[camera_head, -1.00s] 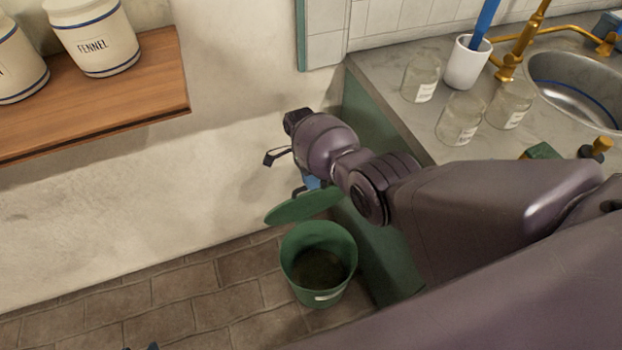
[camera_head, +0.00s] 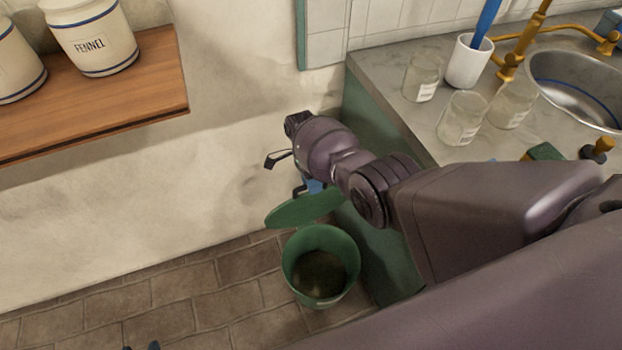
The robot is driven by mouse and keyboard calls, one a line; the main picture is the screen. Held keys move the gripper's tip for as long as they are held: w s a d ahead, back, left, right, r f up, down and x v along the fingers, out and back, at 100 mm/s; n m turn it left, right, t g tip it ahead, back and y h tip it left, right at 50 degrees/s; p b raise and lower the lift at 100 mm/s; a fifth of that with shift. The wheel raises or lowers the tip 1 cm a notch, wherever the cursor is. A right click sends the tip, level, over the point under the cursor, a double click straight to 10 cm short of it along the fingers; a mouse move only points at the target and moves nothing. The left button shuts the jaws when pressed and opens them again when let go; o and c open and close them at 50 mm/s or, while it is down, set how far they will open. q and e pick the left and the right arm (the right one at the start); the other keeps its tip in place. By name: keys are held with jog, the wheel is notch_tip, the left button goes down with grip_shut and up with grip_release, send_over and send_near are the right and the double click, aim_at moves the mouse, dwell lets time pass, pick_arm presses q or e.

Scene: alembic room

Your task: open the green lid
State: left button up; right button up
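The green lid (camera_head: 305,208) stands raised and tilted at the back of the green bin (camera_head: 345,283), which is on the floor against the cabinet. The bin's mouth is uncovered and its dark inside shows. My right gripper (camera_head: 287,174) is just above and behind the lid, with its dark fingers apart and nothing seen between them. The wrist hides part of it, and I cannot tell whether it touches the lid. Small dark tips at the bottom edge (camera_head: 141,347) may be my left gripper; too little shows to tell its state.
A green cabinet (camera_head: 372,240) with a stone counter (camera_head: 385,75) stands right of the bin. Glass jars (camera_head: 462,118), a white cup (camera_head: 468,62) and a sink (camera_head: 580,90) are on it. A wooden shelf (camera_head: 150,95) with jars juts out at upper left. The brick floor left of the bin is clear.

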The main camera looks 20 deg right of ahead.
jog(key=shift+o, duration=0.3)
jog(key=shift+w+r, duration=0.15)
jog(key=shift+r, duration=0.15)
jog(key=shift+w+r, duration=0.2)
jog(key=shift+r, duration=0.1)
jog(key=p+v, duration=0.1)
jog(key=v, duration=0.9)
